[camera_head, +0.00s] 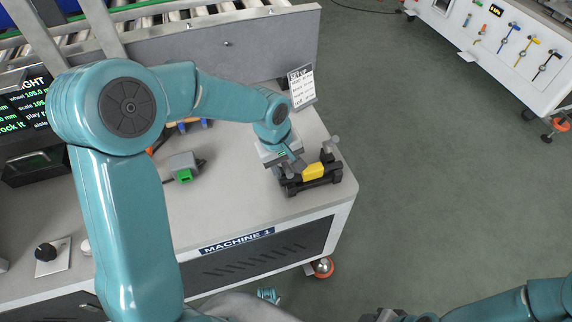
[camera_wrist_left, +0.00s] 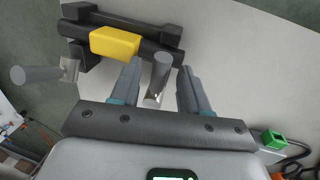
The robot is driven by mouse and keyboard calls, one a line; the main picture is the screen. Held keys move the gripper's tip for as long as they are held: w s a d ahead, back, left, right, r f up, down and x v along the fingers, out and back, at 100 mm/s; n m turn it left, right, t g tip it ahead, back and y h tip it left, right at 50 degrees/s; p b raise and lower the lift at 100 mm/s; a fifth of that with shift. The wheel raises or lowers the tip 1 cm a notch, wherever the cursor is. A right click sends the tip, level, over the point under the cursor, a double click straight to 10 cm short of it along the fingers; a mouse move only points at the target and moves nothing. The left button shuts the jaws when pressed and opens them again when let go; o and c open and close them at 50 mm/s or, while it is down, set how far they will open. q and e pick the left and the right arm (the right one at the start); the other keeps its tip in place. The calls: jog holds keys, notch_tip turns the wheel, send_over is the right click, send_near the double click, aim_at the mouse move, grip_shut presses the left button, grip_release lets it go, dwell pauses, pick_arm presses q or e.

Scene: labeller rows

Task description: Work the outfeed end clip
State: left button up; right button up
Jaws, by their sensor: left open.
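The end clip is a black bar fixture (camera_head: 328,182) with a yellow block (camera_head: 313,171) on it, at the right front corner of the machine table. In the left wrist view its black bar (camera_wrist_left: 163,32) and yellow block (camera_wrist_left: 114,41) lie just beyond the fingers. One grey round handle (camera_wrist_left: 36,75) sticks out to the left, outside the jaws. A second grey handle (camera_wrist_left: 160,75) stands between my left gripper's fingers (camera_wrist_left: 159,88), with gaps either side. My left gripper (camera_head: 295,166) is open. My right wrist (camera_head: 386,314) shows at the bottom edge; its fingers are not clear.
A grey box with a green block (camera_head: 184,174) lies left of the clip on the table (camera_head: 235,215). A set-up card (camera_head: 301,87) stands behind, before the conveyor side plate (camera_head: 225,45). The floor to the right is clear up to a white cabinet (camera_head: 500,40).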

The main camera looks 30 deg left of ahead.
pick_arm(q)
grip_shut()
jog(key=shift+r, duration=0.1)
